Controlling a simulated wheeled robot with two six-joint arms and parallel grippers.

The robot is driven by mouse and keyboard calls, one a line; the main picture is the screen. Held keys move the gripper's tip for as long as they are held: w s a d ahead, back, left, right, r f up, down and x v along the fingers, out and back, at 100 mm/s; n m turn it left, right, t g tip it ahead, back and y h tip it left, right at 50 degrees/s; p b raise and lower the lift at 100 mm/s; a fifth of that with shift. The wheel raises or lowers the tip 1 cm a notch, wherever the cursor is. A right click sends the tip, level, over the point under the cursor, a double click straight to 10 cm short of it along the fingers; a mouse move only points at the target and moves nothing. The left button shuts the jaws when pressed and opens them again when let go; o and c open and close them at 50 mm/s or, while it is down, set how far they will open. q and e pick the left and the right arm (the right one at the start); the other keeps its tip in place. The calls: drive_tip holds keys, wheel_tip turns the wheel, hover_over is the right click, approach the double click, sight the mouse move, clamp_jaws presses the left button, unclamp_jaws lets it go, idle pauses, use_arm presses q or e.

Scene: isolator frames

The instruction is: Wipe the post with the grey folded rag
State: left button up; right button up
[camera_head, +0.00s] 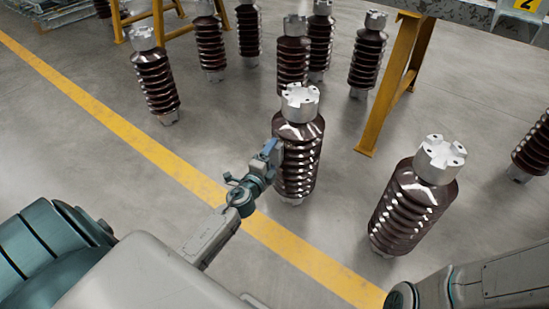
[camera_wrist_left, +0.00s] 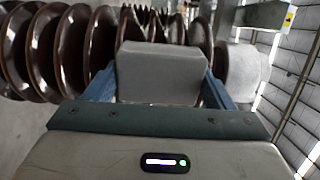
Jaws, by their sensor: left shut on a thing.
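The post (camera_head: 298,165) is a dark brown ribbed insulator with a silver metal cap, upright on the floor in the middle of the head view. Its ribs (camera_wrist_left: 75,45) run sideways behind the gripper in the left wrist view. My left gripper (camera_head: 272,150) is at the upper left side of the post. In the left wrist view its blue fingers are shut on the grey folded rag (camera_wrist_left: 160,72), a smooth grey block. The rag is right in front of the ribs; I cannot tell whether it touches them. My right gripper is not in view.
A similar insulator (camera_head: 412,205) stands close on the right, and several more stand behind. A yellow steel leg (camera_head: 388,85) of a metal frame is at the back right. A yellow line (camera_head: 130,140) crosses the grey floor. Open floor lies to the left of the post.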

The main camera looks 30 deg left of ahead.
sight(288, 149)
use_arm(q)
wheel_tip(288, 149, up, 2)
drive_tip(key=shift+p, duration=0.7)
drive_tip(key=shift+o, duration=0.2)
drive_tip(key=shift+w+d, duration=0.1)
drive_tip(key=shift+d, duration=1.05)
drive_tip(key=shift+w+d, duration=0.2)
drive_tip(key=shift+d, duration=0.7)
drive_tip(key=shift+c, duration=0.5)
drive_tip(key=shift+s+d+f, duration=0.1)
drive_tip(key=shift+s+f, duration=0.05)
drive_tip(key=shift+s, duration=0.5)
drive_tip(key=shift+s+d, duration=0.2)
drive_tip(key=shift+s, duration=2.15)
drive_tip(key=shift+s, duration=0.1)
